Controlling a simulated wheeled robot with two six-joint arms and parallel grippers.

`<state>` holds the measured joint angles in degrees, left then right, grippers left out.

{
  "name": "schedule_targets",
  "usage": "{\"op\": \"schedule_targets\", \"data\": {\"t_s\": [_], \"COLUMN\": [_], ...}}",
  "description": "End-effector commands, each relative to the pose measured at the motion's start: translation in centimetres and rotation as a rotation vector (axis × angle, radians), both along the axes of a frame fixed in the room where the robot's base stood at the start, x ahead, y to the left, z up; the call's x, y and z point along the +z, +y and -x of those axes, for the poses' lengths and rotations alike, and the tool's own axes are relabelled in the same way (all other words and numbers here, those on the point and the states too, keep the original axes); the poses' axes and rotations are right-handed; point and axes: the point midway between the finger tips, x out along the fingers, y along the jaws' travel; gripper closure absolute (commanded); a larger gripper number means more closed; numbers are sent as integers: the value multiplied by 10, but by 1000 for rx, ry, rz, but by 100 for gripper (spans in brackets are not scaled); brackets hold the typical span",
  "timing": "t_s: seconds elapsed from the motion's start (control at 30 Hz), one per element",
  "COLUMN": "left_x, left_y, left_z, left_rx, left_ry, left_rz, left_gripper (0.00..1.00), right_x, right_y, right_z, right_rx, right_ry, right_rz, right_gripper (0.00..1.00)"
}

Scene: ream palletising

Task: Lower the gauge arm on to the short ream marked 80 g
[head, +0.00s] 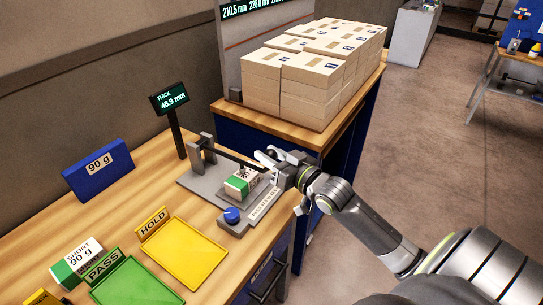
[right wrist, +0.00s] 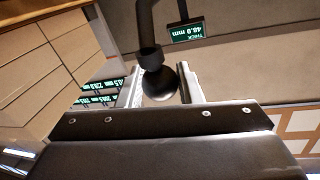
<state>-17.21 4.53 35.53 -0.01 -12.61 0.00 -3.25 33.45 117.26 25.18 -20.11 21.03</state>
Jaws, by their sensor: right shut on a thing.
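The thickness gauge (head: 190,181) stands on the wooden bench, with a short green-and-white ream (head: 232,189) on its plate. The ream's label is partly hidden and hard to read. The dark gauge arm (head: 229,155) runs from the gauge's upright to my right gripper (head: 269,160), just above the ream. I cannot tell whether it touches the ream. In the right wrist view, the black ball knob (right wrist: 160,84) of the arm sits at the jaws, which are shut on it. The gauge display (head: 172,98) reads 48.9 mm. My left gripper is not in view.
A blue knob (head: 232,215) is at the gauge's front. Stacked reams (head: 308,88) stand behind.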

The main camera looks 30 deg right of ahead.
Motion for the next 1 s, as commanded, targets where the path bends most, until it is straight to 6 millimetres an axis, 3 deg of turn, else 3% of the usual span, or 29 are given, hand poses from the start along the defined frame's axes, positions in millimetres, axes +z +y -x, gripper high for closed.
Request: {"op": "schedule_targets", "data": {"t_s": [0.03, 0.1, 0.43, 0.47, 0.6, 1.0], "left_x": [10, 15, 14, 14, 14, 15], "left_y": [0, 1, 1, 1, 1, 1], "left_z": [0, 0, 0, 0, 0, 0], "left_rx": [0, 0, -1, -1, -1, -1], "left_ry": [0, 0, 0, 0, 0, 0], "left_rz": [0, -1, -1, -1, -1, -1], "left_gripper": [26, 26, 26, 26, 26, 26], "right_x": [14, 20, 20, 20, 20, 18], "right_y": [2, 2, 3, 3, 3, 1], "right_z": [-2, -4, -5, -5, -5, 2], "right_rx": [2, 3, 4, 4, 3, 1], "right_ry": [-10, -11, -12, -12, -10, -6], "right_rz": [-1, -2, -1, -1, -1, 1], "right_gripper": [100, 100, 100, 65, 48, 48]}}
